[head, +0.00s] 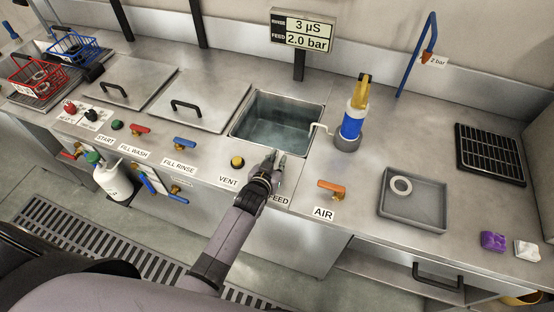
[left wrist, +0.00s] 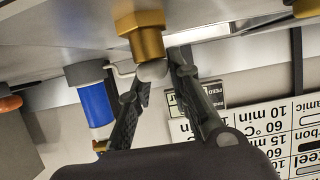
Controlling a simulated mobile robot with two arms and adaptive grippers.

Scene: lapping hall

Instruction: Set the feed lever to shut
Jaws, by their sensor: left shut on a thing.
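The FEED label (head: 279,199) is on the front edge of the steel counter, partly covered by my left gripper (head: 276,160). In the left wrist view my left gripper (left wrist: 164,82) has its fingers on both sides of a pale rounded piece (left wrist: 152,71), apparently the feed lever's end, below a brass fitting (left wrist: 138,25). It is shut on that piece. The lever itself is mostly hidden in the head view, so its angle cannot be read. The display (head: 303,30) reads FEED 2.0 bar. My right gripper is not in view.
A sunken basin (head: 279,122) lies just behind the gripper. A yellow VENT button (head: 237,162) is to its left and an orange AIR lever (head: 331,187) to its right. A blue filter bottle (head: 352,123) and a grey tray (head: 412,205) stand further right.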

